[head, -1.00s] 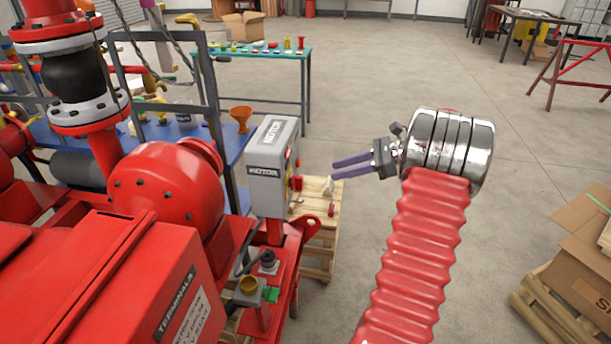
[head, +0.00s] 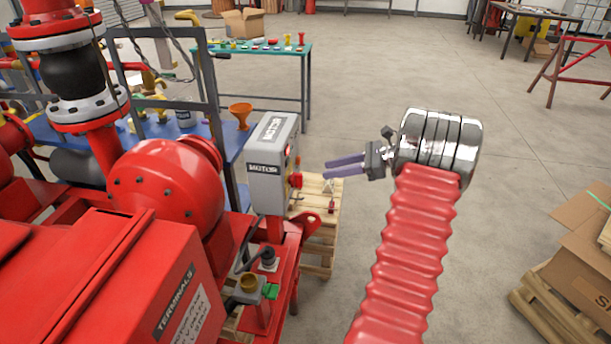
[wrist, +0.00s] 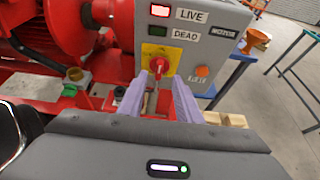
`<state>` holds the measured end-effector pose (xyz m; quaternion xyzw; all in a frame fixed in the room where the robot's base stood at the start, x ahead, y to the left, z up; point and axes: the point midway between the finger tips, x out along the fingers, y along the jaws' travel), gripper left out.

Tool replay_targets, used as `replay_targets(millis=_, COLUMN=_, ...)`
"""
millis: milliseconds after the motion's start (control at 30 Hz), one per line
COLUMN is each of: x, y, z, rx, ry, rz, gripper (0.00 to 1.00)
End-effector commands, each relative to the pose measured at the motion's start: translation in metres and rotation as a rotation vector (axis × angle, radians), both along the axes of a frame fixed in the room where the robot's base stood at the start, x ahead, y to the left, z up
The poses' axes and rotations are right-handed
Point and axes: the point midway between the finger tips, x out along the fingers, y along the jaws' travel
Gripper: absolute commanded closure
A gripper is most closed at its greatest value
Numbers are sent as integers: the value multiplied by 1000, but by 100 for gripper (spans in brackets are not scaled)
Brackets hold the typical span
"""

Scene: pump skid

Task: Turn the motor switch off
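The grey motor switch box (head: 268,180) stands on the red skid, labelled MOTOR. In the wrist view its front panel (wrist: 212,52) faces me. A red rotary switch handle (wrist: 159,66) sits on a yellow plate (wrist: 150,52), its grip pointing roughly up and down. The lamp beside LIVE (wrist: 160,11) glows red; the lamp beside DEAD (wrist: 158,31) is dark. My gripper (head: 325,170) is open, its two purple fingers level and apart from the box, to its right in the head view. In the wrist view the fingers (wrist: 156,85) point at the handle, one on each side below it.
An orange button or lamp (wrist: 203,71) is right of the switch on the panel. A wooden pallet (head: 320,225) stands below and behind the box.

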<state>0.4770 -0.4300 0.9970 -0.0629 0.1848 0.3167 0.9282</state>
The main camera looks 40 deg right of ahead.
Motion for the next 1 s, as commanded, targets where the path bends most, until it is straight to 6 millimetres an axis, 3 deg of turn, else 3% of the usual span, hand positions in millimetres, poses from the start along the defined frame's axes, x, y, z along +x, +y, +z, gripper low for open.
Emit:
replay_targets(millis=533, x=59, y=46, z=-31, rx=2, ry=0, rz=1, gripper=69)
replay_targets(millis=1000, x=67, y=52, z=-36, rx=-1, ry=0, rz=-2, gripper=69)
